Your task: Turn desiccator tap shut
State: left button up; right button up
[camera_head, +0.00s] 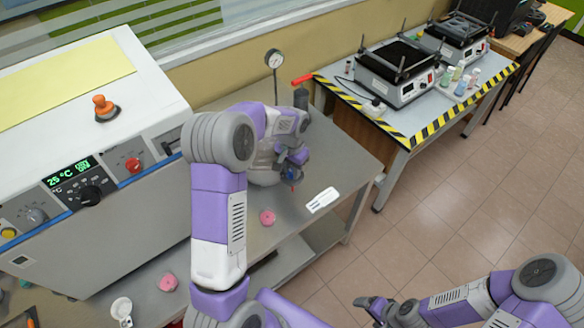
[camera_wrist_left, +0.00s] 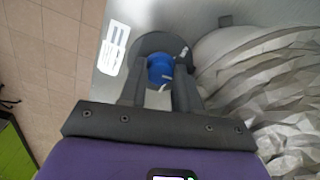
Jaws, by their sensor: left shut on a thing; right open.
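The desiccator (camera_head: 265,172) is a rounded, clear glass vessel on the grey bench, largely hidden behind my left arm. In the left wrist view its faceted glass side (camera_wrist_left: 270,95) fills the right. My left gripper (camera_head: 292,172) is at the vessel's right side. In the wrist view its two fingers (camera_wrist_left: 158,84) are shut on a blue part (camera_wrist_left: 161,68), which looks like the tap. The tap's exact angle is hard to tell. My right gripper (camera_head: 374,306) is open and empty, low over the floor, far from the vessel.
A gauge (camera_head: 273,62) and a red-handled fitting (camera_head: 302,80) stand behind the arm. An oven-like cabinet (camera_head: 90,150) stands left. The right-hand floor (camera_head: 450,200) is clear.

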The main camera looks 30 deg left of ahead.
pick_arm(q)
jog(key=shift+m, duration=0.6)
jog(key=o, duration=1.1)
jog(key=shift+c, duration=0.2)
notch_tip(320, 180, up, 8)
jog(key=shift+f+p, duration=0.15)
jog(key=shift+p, duration=0.2)
jog(key=shift+f, duration=0.1)
